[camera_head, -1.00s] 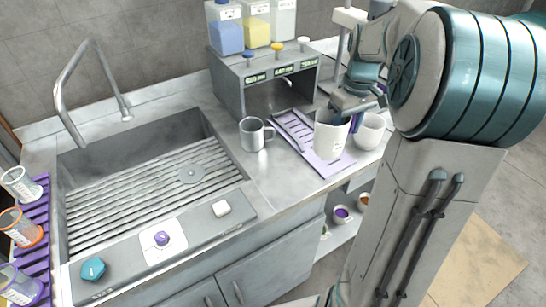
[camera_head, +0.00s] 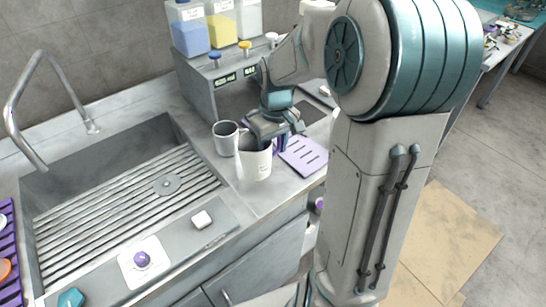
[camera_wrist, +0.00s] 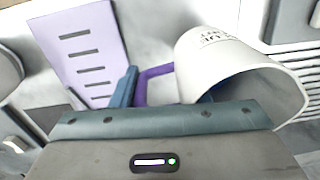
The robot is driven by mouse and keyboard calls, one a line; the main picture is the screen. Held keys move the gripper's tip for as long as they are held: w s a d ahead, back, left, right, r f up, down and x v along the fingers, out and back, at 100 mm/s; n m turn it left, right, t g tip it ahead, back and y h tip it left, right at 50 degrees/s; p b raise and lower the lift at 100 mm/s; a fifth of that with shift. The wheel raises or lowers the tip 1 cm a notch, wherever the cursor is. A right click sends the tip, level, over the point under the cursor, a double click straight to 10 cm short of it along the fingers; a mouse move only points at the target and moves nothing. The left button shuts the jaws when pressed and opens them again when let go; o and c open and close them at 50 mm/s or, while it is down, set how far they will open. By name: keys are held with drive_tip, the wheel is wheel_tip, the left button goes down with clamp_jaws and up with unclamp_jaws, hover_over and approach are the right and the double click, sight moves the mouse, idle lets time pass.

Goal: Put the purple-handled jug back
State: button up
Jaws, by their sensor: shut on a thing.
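The jug (camera_head: 257,164) is white with a purple handle. My gripper (camera_head: 284,138) is shut on its handle, which shows purple between the fingers in the wrist view (camera_wrist: 151,82). The jug is roughly upright in the head view, near the counter's front, left of the lilac slotted mat (camera_head: 303,157). In the wrist view the jug (camera_wrist: 215,55) is right of the mat (camera_wrist: 77,45), its open rim toward the lower right. I cannot tell whether its base touches the counter.
A grey metal mug (camera_head: 224,141) stands just left of the jug, very close. The dispenser (camera_head: 205,92) with coloured tanks is behind. The sink (camera_head: 120,185) with its ribbed rack lies to the left. Part of a round pale vessel (camera_wrist: 8,72) shows at the wrist view's left edge.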

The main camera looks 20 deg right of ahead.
sight(273, 153)
drive_tip(key=shift+a+f, duration=0.15)
drive_tip(key=shift+f, duration=1.9)
drive_tip(key=shift+f, duration=0.2)
drive_tip(key=o, duration=1.2)
drive_tip(key=shift+o, duration=0.2)
drive_tip(key=shift+r, duration=0.15)
